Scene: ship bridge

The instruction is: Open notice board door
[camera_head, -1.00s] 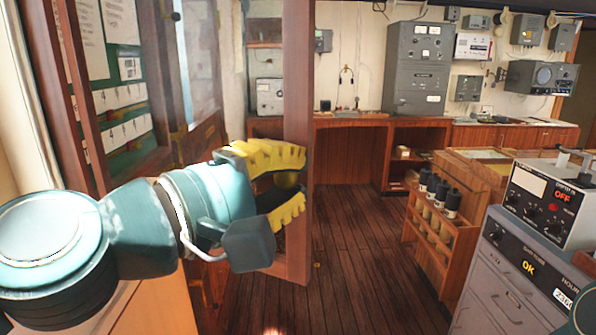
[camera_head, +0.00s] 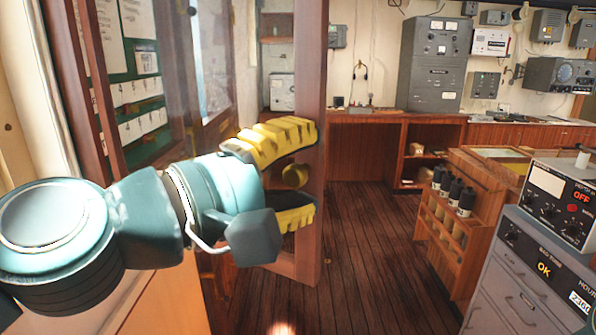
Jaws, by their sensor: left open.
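The notice board (camera_head: 122,62) at the left has a green backing with papers and number cards. Its wood-framed glass door (camera_head: 311,80) stands swung out, with its edge upright in front of the room. A round brass-coloured knob (camera_head: 295,175) sits on the door frame. My left gripper (camera_head: 306,174), with yellow ribbed fingers, is open. One finger is above the knob and one below it, with gaps showing between them and the knob. The fingers hide part of the door frame. My right gripper is not in view.
A wooden bottle rack (camera_head: 455,225) and a grey drawer console (camera_head: 515,275) stand at the right. A wooden desk (camera_head: 365,118) and a grey equipment cabinet (camera_head: 436,65) are at the back. The dark plank floor (camera_head: 375,240) between is clear.

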